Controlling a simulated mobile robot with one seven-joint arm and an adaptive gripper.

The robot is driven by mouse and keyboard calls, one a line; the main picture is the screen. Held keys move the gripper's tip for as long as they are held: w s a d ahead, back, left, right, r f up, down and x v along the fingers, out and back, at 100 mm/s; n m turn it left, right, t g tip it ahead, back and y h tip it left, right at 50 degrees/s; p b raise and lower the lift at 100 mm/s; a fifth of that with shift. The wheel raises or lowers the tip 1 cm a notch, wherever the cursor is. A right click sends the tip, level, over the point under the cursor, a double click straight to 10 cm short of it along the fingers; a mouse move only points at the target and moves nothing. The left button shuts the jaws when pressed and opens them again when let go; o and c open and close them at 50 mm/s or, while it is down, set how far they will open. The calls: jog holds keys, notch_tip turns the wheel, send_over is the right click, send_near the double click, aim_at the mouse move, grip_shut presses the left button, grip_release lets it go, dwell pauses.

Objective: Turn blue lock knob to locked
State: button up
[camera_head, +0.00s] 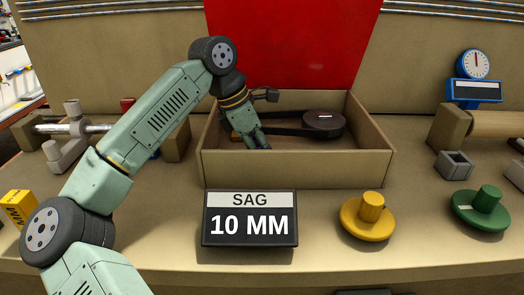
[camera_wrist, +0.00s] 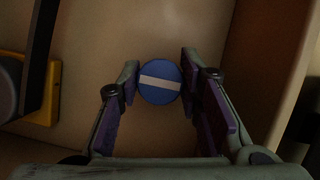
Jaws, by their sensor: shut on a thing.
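The blue lock knob (camera_wrist: 160,94) is a round blue disc with a white line across its face, in the wrist view. The line runs nearly level across the picture, its right end slightly lower. My gripper (camera_wrist: 160,77) has one finger on each side of the knob and is shut on it. In the head view my gripper (camera_head: 258,143) reaches down into the open tan box (camera_head: 300,172). The knob is hidden there by the gripper and the box's front wall.
A dark pulley (camera_head: 323,123) with a black belt is in the box, right of my gripper. A sign (camera_head: 250,218) reading "SAG 10 MM" stands in front. A yellow knob (camera_head: 368,216) and a green knob (camera_head: 482,210) are to the right. A red panel (camera_head: 290,45) is behind.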

jog(key=o, duration=1.1)
jog(key=v, duration=1.2)
